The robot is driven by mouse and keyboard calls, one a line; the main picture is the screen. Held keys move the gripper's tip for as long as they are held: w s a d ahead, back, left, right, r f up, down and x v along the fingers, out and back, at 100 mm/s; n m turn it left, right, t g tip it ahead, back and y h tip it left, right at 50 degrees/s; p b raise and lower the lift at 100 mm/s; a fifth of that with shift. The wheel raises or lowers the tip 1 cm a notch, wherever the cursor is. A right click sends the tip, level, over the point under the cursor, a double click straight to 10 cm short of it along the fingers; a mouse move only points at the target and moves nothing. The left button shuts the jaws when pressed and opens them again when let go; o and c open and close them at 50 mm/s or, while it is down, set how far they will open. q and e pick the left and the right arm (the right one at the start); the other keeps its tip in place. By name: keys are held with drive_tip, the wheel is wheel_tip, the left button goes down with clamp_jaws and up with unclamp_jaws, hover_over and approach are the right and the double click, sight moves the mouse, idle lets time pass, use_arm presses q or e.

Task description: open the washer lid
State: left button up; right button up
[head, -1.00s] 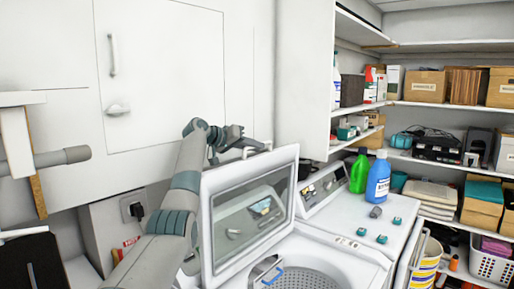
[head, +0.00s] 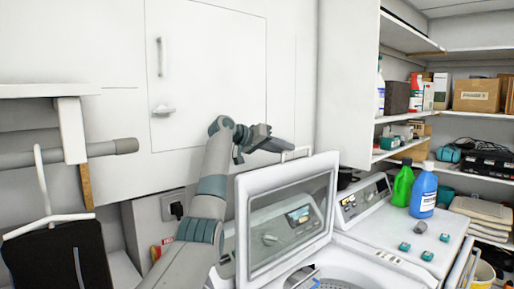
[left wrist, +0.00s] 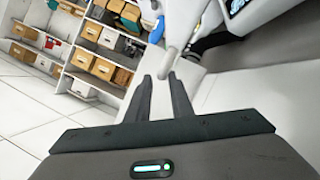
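The washer lid (head: 287,218) is a white-framed panel with a dark window. It stands raised, nearly upright, above the open drum (head: 335,283) of the white washer (head: 385,262). My left gripper (head: 286,146) is by the lid's top edge, close to a small handle-like loop (head: 297,154); I cannot tell whether they touch. In the left wrist view, my left gripper's two dark fingers (left wrist: 160,76) are apart with nothing clearly between them. A grey rounded rod end lies just past the tips. My right gripper is not in view.
A green bottle (head: 402,184) and a blue bottle (head: 423,190) stand on the washer's right side, near several small teal items. Shelves with boxes (head: 476,95) fill the right. A white cabinet wall (head: 210,80) is close behind my left arm.

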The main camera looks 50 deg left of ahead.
use_arm(q)
drive_tip(key=b+v, duration=0.4)
drive_tip(key=v, duration=0.7)
drive_tip(key=shift+s+r, duration=0.2)
drive_tip(key=shift+s, duration=0.1)
drive_tip(key=shift+a, duration=0.1)
